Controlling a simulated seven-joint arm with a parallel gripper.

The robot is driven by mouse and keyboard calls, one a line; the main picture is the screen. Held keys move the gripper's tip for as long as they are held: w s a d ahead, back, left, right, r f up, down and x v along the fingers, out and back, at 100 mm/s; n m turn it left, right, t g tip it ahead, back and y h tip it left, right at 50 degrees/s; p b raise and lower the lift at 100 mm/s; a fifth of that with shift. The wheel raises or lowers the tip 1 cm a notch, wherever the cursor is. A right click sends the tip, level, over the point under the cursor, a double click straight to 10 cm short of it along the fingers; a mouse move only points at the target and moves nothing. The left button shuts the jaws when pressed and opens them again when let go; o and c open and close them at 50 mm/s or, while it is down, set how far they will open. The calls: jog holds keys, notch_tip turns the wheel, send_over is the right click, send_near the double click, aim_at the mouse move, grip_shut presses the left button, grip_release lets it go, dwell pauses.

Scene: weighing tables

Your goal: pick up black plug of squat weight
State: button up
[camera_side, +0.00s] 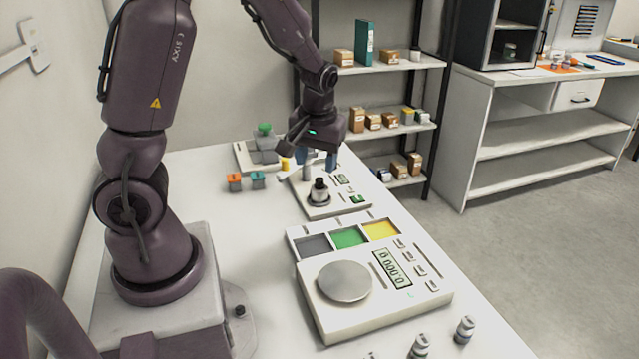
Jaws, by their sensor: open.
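A squat weight (319,197) with a grey metal body stands upright on the round pan of the small white scale (330,212). Its black plug (319,183) sits on top. My gripper (317,166) points down above the far part of this scale, with its bluish fingers apart. It is open, and I see nothing held in it. In the picture the fingers are a little above the black plug and apart from it. The exact gap in depth cannot be told.
A large scale (320,318) with a bare round pan stands nearer, beside a tray of grey, green and yellow compartments (348,238). Orange (235,182) and teal (258,180) blocks and a green-knobbed device (264,145) stand behind left.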

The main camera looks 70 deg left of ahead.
jog(key=w+a+f+n+y, duration=0.1)
jog(key=a+f+n+y, duration=0.15)
jog(key=a, duration=0.35)
jog(key=n+t, duration=0.1)
jog(key=n, duration=0.2)
send_over(320, 179)
jog(key=s+d, duration=0.1)
jog(key=d, duration=0.1)
notch_tip(320, 179, down, 5)
jog(key=shift+m, duration=0.25)
jog(key=x, duration=0.5)
jog(key=shift+w+f, duration=0.2)
jog(key=shift+f, duration=0.2)
grip_shut()
